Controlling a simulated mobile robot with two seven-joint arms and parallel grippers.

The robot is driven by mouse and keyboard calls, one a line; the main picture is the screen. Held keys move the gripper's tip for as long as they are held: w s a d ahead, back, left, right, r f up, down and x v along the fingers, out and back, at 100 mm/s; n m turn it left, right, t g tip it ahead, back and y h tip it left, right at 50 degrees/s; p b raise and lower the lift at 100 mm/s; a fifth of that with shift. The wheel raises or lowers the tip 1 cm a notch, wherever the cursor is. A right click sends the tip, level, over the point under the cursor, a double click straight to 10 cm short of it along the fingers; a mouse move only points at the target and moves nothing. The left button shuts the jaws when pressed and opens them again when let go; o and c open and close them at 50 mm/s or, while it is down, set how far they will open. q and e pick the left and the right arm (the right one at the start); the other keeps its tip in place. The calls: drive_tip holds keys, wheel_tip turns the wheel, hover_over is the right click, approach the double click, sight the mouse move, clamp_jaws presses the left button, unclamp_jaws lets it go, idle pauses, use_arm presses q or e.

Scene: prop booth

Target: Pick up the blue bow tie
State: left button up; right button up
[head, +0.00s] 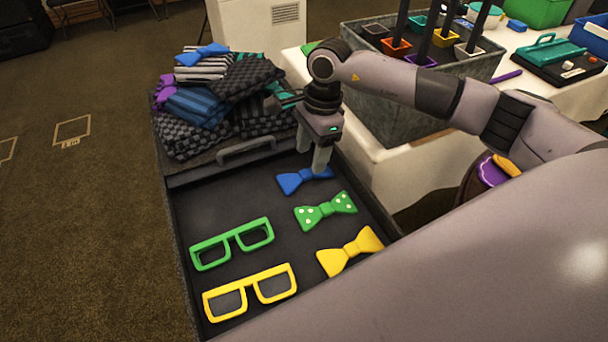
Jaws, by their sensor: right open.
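The blue bow tie (303,180) lies flat in the dark open drawer (205,200), near its back edge. My right gripper (316,168) points down over it from above, with its fingertips at the right half of the tie and hiding a little of it. The fingers are open; I cannot tell whether they touch the tie. Another blue bow tie (201,54) lies on top of the pile of folded cloths behind the drawer. My left gripper is not in view.
A green dotted bow tie (325,211), a yellow bow tie (349,251), green glasses frames (231,243) and yellow glasses frames (250,292) lie in the drawer. Folded cloths (215,100) are piled behind it. A grey bin (390,105) stands on the white table to the right.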

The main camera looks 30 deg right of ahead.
sight(305, 172)
drive_tip(key=f, duration=0.2)
drive_tip(key=a+f, duration=0.1)
drive_tip(key=f, duration=0.1)
drive_tip(key=shift+w+f, duration=0.1)
drive_tip(key=shift+f, duration=0.3)
clamp_jaws()
drive_tip(key=shift+r, duration=0.1)
